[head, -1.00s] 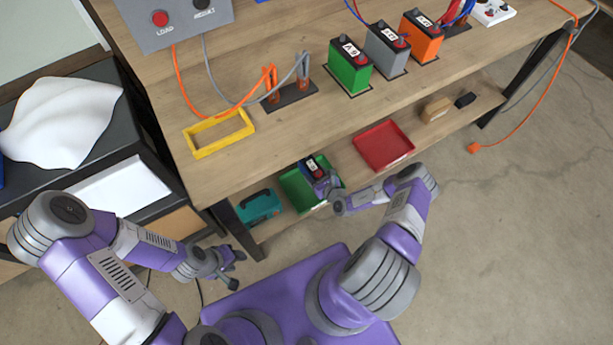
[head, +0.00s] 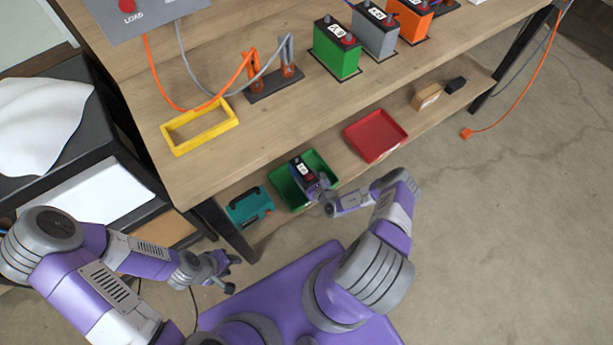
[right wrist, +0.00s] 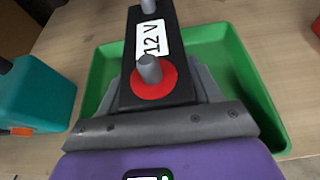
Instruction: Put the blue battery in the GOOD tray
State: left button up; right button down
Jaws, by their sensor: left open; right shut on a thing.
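A battery (head: 301,170) with a black top, a red terminal ring and a white label is held in my right gripper (head: 314,184) above or in the green tray (head: 280,183) on the lower shelf. My left gripper (head: 228,273) is open and empty, left of my base.
A red tray (head: 376,136) lies farther right on the shelf, and a teal case (head: 250,205) stands left of the green tray. The workbench top (head: 240,130) above carries green (head: 336,50), grey (head: 375,35) and orange batteries, and a yellow frame (head: 200,127).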

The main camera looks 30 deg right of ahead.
jog(key=shift+w+f, duration=0.15)
jog(key=shift+f, duration=0.1)
jog(key=shift+c, duration=1)
grip_release()
jog(key=shift+f, duration=0.1)
